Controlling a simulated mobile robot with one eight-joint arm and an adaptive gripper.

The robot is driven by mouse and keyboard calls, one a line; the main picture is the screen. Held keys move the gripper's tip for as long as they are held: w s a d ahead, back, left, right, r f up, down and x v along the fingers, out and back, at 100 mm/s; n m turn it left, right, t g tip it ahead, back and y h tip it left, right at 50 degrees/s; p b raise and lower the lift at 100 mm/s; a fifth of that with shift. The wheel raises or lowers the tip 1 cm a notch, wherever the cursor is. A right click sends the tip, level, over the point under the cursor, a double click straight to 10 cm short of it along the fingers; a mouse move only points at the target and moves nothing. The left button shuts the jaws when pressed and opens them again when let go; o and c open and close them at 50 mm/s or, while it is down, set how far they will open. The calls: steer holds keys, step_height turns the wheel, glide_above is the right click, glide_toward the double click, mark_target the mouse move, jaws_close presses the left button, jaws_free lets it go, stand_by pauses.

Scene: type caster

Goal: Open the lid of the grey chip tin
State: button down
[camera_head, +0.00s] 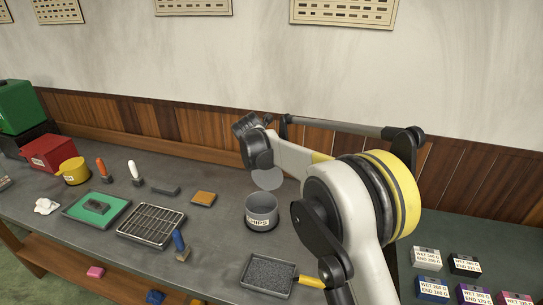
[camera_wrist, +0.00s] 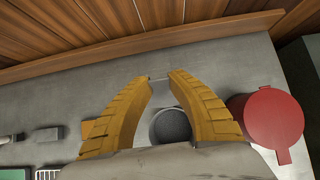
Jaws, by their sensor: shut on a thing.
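The grey chip tin (camera_head: 261,216), labelled CHIPS, stands upright on the bench with its mouth open. Its round grey lid (camera_head: 268,179) is raised and tilted steeply above the rim. I cannot tell whether it touches the tin. In the wrist view my gripper (camera_wrist: 161,77) has its yellow fingers close together at the tips, shut on the thin edge of the lid. The open tin (camera_wrist: 172,126) shows below, between the fingers, partly covered by them. In the head view my wrist is above the lid and the fingertips are not clear.
A red lidded tin (camera_wrist: 270,120) stands right beside the chip tin. A tray of dark grains (camera_head: 268,275), a brush (camera_head: 181,246), a wire rack (camera_head: 151,224) and a tan block (camera_head: 203,198) lie nearby. A wood-panelled wall (camera_head: 180,122) is behind.

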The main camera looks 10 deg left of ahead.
steer(key=shift+w+f+g, duration=0.1)
steer(key=shift+w+g, duration=0.2)
steer(key=shift+w, duration=0.05)
steer(key=c, duration=1.2)
jaws_free()
steer(key=v, duration=1.2)
